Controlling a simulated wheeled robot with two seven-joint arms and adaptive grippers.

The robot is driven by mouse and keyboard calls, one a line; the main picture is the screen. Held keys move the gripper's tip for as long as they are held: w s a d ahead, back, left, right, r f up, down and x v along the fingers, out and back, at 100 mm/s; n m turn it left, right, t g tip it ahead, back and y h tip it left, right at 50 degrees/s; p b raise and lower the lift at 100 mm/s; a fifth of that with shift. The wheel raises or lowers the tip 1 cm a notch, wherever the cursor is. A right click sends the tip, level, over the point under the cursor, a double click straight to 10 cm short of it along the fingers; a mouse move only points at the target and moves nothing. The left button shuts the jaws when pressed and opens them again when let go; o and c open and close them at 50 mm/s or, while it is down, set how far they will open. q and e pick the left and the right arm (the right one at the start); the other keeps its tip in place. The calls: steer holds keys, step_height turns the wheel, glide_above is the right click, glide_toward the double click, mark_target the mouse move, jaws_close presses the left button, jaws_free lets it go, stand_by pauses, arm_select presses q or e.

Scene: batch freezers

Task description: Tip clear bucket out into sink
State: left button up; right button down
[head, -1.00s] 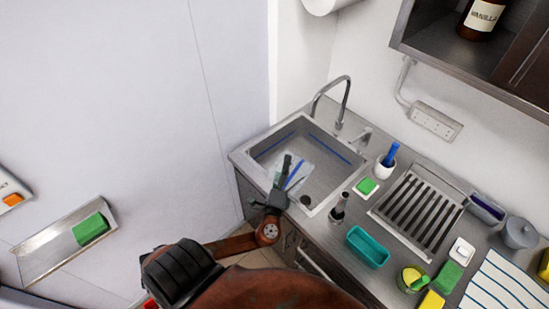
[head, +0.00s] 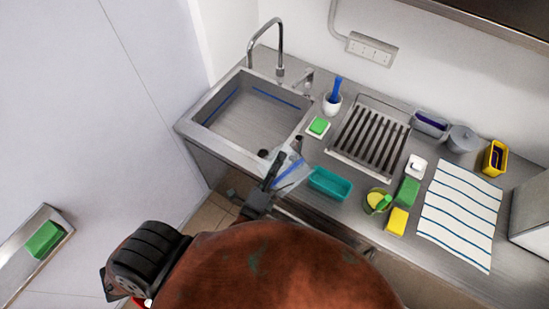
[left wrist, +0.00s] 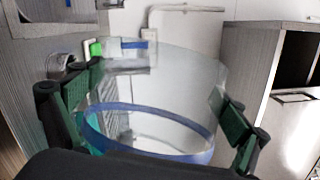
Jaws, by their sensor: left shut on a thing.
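The clear bucket (head: 291,174), see-through with a blue band, is held by my left gripper (head: 268,182) at the sink's near right corner, around the counter's front edge. In the left wrist view the bucket (left wrist: 175,75) fills the space between the green-padded fingers of my left gripper (left wrist: 158,112), with its blue band low in the picture. I cannot tell its exact tilt or whether anything is in it. The steel sink (head: 215,130) lies left of and beyond the bucket, its basin looking empty. My right gripper is not in view.
A tap (head: 279,40) stands behind the sink. A teal tub (head: 330,183) is close right of the bucket. The floor shows left of the counter.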

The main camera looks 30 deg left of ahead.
arm_select(q)
step_height(320, 180, down, 4)
steer(key=b, duration=0.3)
step_height(320, 180, up, 6)
steer(key=p, duration=0.5)
steer(key=shift+r+p, duration=0.1)
steer(key=shift+p, duration=0.25)
